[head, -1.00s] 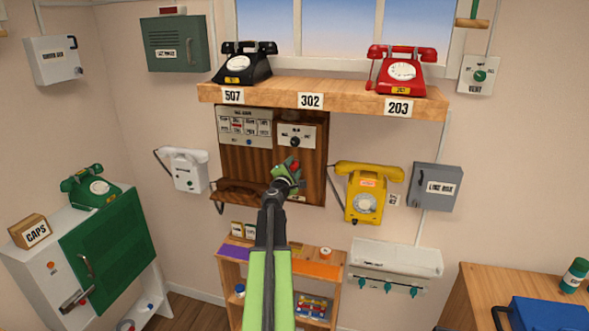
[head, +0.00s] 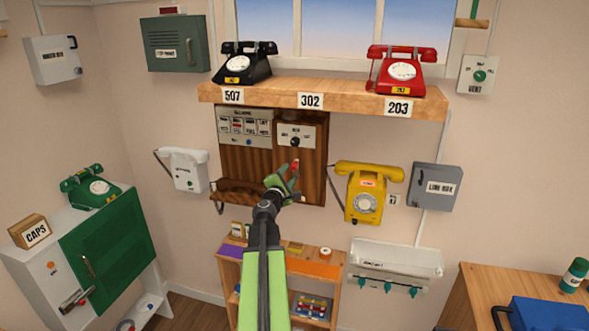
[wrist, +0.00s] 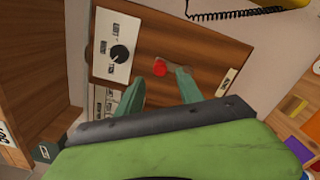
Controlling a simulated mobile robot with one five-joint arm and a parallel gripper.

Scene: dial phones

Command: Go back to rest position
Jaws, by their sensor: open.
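My gripper (head: 284,180) is in front of the dark wooden wall panel (head: 245,160), below its dial box (head: 296,135). Its two green fingers are apart with nothing held. In the wrist view my gripper (wrist: 160,90) shows its fingers spread toward the panel (wrist: 200,60). A red knob (wrist: 160,68) on the panel appears between and beyond the fingertips. The red knob also shows in the head view (head: 295,163) by the fingertips. Whether a finger touches it I cannot tell.
A yellow phone (head: 365,195) hangs right of the panel, a white one (head: 184,170) left. The wooden shelf (head: 270,90) above carries a black phone (head: 243,64) and a red phone (head: 402,70). A low bookcase (head: 337,300) stands below. Wall between panel and yellow phone is narrow.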

